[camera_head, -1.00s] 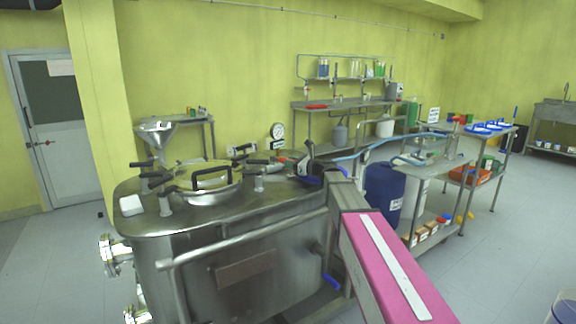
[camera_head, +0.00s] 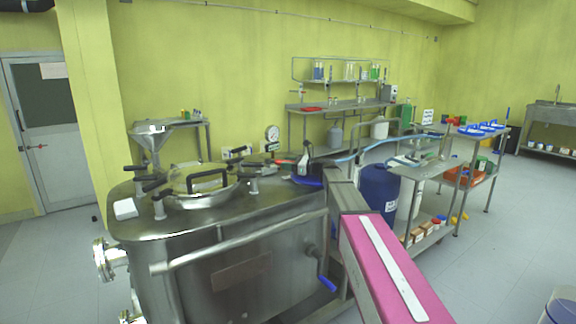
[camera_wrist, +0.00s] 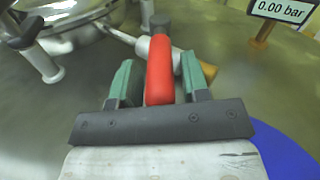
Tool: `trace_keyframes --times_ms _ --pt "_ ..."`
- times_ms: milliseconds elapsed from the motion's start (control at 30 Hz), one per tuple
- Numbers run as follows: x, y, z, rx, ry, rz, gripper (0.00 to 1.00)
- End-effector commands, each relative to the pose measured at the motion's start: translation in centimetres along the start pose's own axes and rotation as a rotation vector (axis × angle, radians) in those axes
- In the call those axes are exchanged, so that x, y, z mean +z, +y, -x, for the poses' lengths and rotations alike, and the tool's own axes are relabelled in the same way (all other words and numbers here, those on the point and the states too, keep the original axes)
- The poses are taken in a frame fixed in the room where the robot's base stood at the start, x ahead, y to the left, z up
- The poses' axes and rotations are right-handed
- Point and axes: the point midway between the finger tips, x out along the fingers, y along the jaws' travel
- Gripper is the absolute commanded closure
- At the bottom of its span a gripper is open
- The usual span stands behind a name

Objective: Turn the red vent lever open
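The red vent lever (camera_wrist: 160,72) sits on a valve on the reactor lid and points toward my gripper in the wrist view. My gripper (camera_wrist: 161,84) has its two green fingers on either side of the red handle, with narrow gaps showing between handle and fingers. In the head view my gripper (camera_head: 302,162) is low over the right rear of the steel reactor (camera_head: 220,235). Contact at the far side of the handle cannot be seen.
A round lid with black clamp handles (camera_head: 205,183) stands left of my gripper. A pressure gauge (camera_head: 271,133) rises behind, and its display (camera_wrist: 283,10) reads 0.00 bar. A blue-handled valve (camera_head: 327,284) is low on the reactor front. A blue drum (camera_head: 378,190) stands to the right.

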Motion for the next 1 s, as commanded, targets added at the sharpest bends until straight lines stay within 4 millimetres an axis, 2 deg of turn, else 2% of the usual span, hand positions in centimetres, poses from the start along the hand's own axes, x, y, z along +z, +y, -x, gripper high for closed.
trace_keyframes --times_ms 367,467,667,700,1000 --pt "0.3 -0.1 0.0 -0.001 0.000 0.000 0.48" --pt "1.1 -0.2 0.0 -0.001 -0.001 0.001 0.48" --pt "4.5 -0.6 -0.1 0.000 -0.001 0.002 0.48" --pt "4.9 0.6 -0.5 0.002 -0.001 0.001 0.48" --pt "8.9 4.9 -3.0 0.001 0.000 0.002 0.48"
